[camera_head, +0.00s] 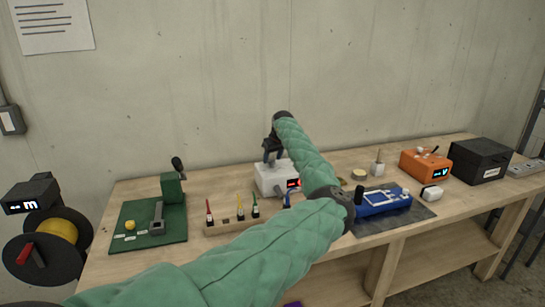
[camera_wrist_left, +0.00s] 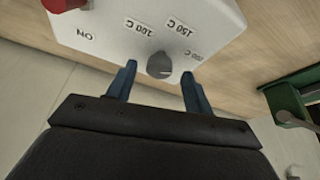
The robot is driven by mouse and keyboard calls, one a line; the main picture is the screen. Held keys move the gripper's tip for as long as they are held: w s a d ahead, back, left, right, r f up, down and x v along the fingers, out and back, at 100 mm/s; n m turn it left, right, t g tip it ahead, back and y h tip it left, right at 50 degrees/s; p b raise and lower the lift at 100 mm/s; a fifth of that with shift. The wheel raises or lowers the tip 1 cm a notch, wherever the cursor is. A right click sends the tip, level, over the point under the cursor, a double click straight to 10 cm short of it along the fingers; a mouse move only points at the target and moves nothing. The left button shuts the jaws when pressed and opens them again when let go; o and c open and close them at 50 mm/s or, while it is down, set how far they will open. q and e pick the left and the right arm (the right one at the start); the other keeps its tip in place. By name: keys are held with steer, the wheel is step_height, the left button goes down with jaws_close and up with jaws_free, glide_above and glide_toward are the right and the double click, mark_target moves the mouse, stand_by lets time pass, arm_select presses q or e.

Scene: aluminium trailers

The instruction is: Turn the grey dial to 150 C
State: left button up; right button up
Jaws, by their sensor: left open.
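The grey dial (camera_wrist_left: 159,65) sits on the top of a white box (camera_wrist_left: 90,22), which is the white unit with a red display in the head view (camera_head: 268,180). Labels on the box near the dial include 150 C (camera_wrist_left: 178,27); a smaller label at the right is hard to read. I cannot tell for sure which mark the dial points at. My left gripper (camera_wrist_left: 158,72) is open, with one dark blue finger on each side of the dial and visible gaps between. In the head view my left gripper (camera_head: 271,152) is over the box. My right gripper is not in view.
A red knob or switch (camera_wrist_left: 62,4) is on the box by an ON label. A rack of small screwdrivers (camera_head: 230,222) stands left of the box, a green press (camera_head: 172,190) farther left. A blue device (camera_head: 383,201) and an orange unit (camera_head: 424,164) are to the right.

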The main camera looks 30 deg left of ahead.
arm_select(q)
steer(key=shift+w+a+f, duration=0.1)
steer(key=shift+w+f, duration=0.05)
steer(key=shift+f, duration=0.3)
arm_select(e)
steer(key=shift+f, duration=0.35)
arm_select(q)
steer(key=shift+c, duration=0.2)
steer(key=c, duration=0.9)
steer(key=shift+c, duration=0.2)
